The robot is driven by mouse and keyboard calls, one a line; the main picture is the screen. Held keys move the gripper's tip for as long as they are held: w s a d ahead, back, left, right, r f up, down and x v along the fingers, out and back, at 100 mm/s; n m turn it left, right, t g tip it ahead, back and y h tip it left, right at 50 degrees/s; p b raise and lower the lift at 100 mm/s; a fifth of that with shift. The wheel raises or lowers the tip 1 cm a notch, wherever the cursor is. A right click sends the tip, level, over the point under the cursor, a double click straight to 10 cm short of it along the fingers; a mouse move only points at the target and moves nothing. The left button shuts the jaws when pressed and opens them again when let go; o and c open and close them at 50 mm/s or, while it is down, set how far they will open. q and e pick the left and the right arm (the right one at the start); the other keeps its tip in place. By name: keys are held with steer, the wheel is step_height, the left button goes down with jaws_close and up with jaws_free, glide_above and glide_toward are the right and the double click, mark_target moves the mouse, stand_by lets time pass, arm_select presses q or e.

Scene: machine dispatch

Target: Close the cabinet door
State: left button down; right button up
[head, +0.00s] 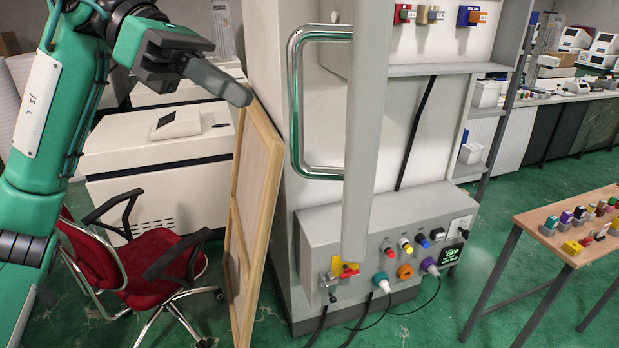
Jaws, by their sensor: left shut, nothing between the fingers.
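The cabinet (272,30) is a tall light-grey unit in the middle of the head view. Its door (366,130) stands open and shows nearly edge-on as a tall grey panel, so the inside shows to its right. A chrome U-shaped handle (297,105) sticks out from the door's left face. My left gripper (240,94) is shut and empty, to the left of the handle and apart from it in the picture. Its fingers point right and slightly down. My right gripper is not in view.
A grey control box (318,232) with coloured knobs, plugs and hanging cables sits low on the cabinet. A wooden frame (262,165) leans by its left side, near a red chair (140,262). A table (535,213) with small parts stands right; green floor lies between.

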arm_select(q)
steer(key=s+d+f+t+y+p, duration=0.2)
steer(key=s+d+f+p, duration=0.3)
steer(key=d, duration=0.4)
steer(key=shift+s+d+f+m+p, duration=0.15)
steer(key=shift+d+f+m+p, duration=0.2)
steer(key=shift+f, duration=0.35)
